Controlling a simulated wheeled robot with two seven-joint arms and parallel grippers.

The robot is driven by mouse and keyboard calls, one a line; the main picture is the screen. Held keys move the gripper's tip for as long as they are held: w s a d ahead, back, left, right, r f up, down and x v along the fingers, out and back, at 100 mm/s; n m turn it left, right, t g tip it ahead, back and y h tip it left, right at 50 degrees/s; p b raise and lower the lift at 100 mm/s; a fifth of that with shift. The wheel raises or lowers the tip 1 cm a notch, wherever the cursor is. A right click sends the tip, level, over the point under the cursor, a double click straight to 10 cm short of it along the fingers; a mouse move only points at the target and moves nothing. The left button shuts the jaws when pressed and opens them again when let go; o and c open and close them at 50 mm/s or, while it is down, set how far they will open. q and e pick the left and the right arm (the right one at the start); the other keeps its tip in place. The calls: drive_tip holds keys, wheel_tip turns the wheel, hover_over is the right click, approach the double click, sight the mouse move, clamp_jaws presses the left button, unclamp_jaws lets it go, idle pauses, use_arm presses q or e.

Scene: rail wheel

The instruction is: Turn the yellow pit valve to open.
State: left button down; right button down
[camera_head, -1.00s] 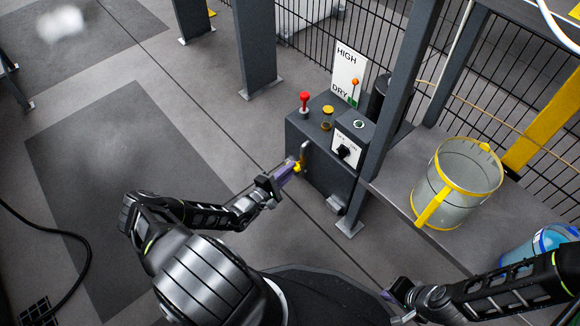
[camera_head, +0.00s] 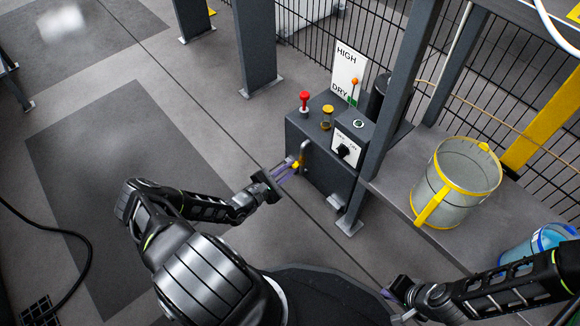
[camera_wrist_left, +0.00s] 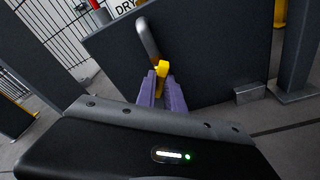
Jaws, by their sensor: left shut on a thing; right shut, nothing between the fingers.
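The yellow valve (camera_head: 297,163) sits on a grey pipe at the left side of the dark grey control box (camera_head: 322,170). In the left wrist view its yellow handle (camera_wrist_left: 162,69) shows between and beyond the fingertips, below a bent grey pipe. My left gripper (camera_head: 290,168) has its purple fingers shut on the yellow handle; the fingers also show in the left wrist view (camera_wrist_left: 162,80). Part of the handle is hidden between them. My right gripper (camera_head: 390,293) is at the lower right, away from the box, shut and empty.
A HIGH/DRY sign (camera_head: 347,72) stands behind. A shelf (camera_head: 400,165) at right holds a yellow-rimmed bucket (camera_head: 470,172). Floor left of the box is clear.

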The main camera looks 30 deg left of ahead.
use_arm(q)
drive_tip(key=n, duration=0.2)
drive_tip(key=shift+n+h, duration=0.3)
drive_tip(key=shift+n, duration=0.1)
drive_tip(key=n+b, duration=0.2)
drive_tip(key=n, duration=0.1)
drive_tip(key=shift+a+f+g+h, duration=0.1)
drive_tip(key=shift+a+g+h, duration=0.05)
drive_tip(key=shift+g+h, duration=0.25)
drive_tip(key=c, duration=1.9)
unclamp_jaws()
drive_tip(key=shift+n, duration=0.3)
drive_tip(key=o, duration=0.6)
drive_tip(key=shift+s, duration=0.1)
